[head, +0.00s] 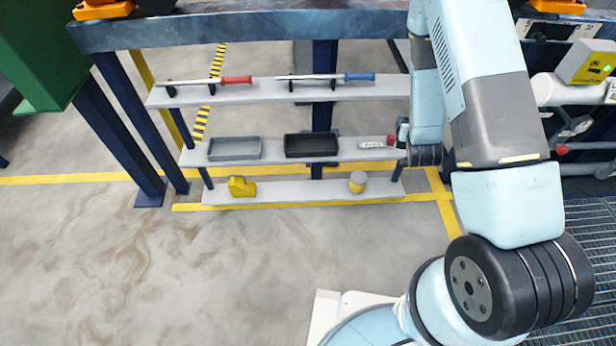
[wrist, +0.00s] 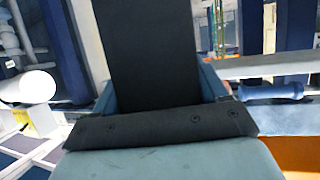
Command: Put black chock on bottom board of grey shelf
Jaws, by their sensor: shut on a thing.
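In the wrist view my gripper (wrist: 160,88) is shut on a broad black thing, which I take to be the black chock (wrist: 145,40). It sits between the blue-grey fingers and runs out past the picture's top edge, so its whole shape is hidden. The grey shelf (head: 290,92) has three boards in the head view. Neither gripper nor black chock can be made out in the head view.
Red-handled (head: 235,80) and blue-handled (head: 358,77) tools lie on the top board.

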